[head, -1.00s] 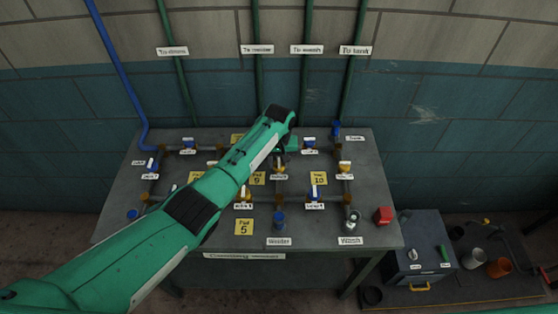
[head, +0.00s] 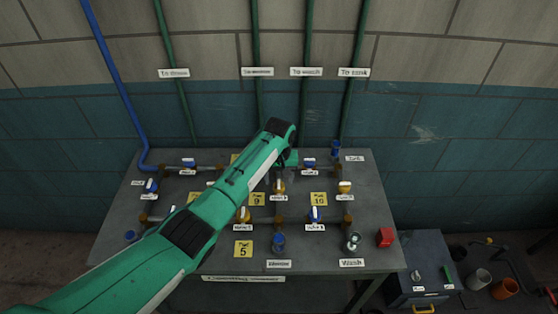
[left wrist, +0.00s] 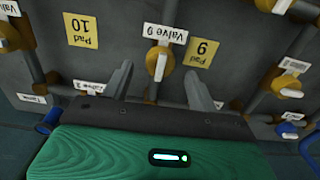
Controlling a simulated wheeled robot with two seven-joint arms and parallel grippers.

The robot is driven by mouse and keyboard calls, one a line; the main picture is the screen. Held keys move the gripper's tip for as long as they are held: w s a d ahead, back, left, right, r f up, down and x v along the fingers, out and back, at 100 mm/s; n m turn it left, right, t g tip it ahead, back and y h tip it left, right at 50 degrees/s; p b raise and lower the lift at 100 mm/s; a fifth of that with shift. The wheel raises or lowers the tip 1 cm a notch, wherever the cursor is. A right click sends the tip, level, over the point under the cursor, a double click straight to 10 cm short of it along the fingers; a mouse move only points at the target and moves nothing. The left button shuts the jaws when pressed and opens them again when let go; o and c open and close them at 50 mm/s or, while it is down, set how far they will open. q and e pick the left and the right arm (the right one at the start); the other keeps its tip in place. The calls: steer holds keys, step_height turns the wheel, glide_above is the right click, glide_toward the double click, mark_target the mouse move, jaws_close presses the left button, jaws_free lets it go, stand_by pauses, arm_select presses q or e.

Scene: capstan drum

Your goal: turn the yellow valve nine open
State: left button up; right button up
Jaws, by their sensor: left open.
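Valve nine is a yellow valve with a white handle (left wrist: 160,66), labelled "Valve 9", near the middle of the left wrist view. It also shows in the head view (head: 279,187), just below my gripper. My left gripper (left wrist: 158,78) is open, with one dark finger on each side of the valve nine handle in the left wrist view. Gaps show between fingers and handle, and I see no contact. In the head view my left gripper (head: 290,157) is over the bench, its fingers mostly hidden by the wrist. My right gripper is not in view.
Pad 10 (left wrist: 80,29) and Pad 9 (left wrist: 202,53) flank the valve label. Other yellow and blue valves stand close around on the pipes, such as the blue one (head: 315,214). A red block (head: 385,237) sits at the bench's right. The wall with pipes rises behind.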

mark_target(279, 183)
arm_select(q)
step_height(279, 183, up, 11)
steer(key=b, duration=0.2)
steer(key=shift+r+b, duration=0.15)
steer(key=shift+b, duration=0.15)
